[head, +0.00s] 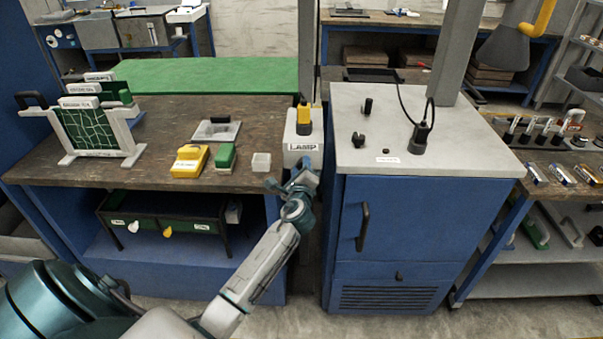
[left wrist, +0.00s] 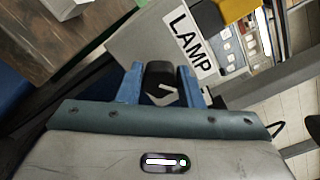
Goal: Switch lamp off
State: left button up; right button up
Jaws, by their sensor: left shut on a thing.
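The grey-white lamp box (head: 302,130) stands between the wooden bench and the blue cabinet. Its front label reads LAMP, and a yellow and black part (head: 304,116) is on top. In the left wrist view the lamp box (left wrist: 150,42) shows a black knob (left wrist: 160,80) with a white pointer mark, just below the label. My left gripper (head: 304,165) is at the front of the box. In the left wrist view its blue fingers (left wrist: 161,85) are on both sides of the knob, shut on it. The knob is hidden in the head view. My right gripper is not in view.
The wooden bench (head: 60,172) on the left carries yellow and green blocks, a small white cup (head: 261,162) and a rack (head: 98,130). The cabinet (head: 405,245) on the right carries black fittings and a cable.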

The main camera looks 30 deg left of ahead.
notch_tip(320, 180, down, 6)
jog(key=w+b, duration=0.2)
jog(key=b, duration=0.4)
pick_arm(q)
jog(key=shift+f+n+b, duration=0.15)
jog(key=shift+n+b, duration=0.2)
jog(key=shift+n, duration=2.35)
jog(key=shift+f+n+b, duration=0.15)
jog(key=shift+n+b, duration=0.2)
jog(key=shift+n, duration=2.35)
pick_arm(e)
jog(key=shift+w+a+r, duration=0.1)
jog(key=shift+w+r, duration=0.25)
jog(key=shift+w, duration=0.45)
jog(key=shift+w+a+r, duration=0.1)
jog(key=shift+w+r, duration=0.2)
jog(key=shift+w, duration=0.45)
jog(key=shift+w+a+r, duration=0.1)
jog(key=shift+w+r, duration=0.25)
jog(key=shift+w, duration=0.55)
pick_arm(q)
jog(key=o, duration=1)
jog(key=shift+c, duration=0.2)
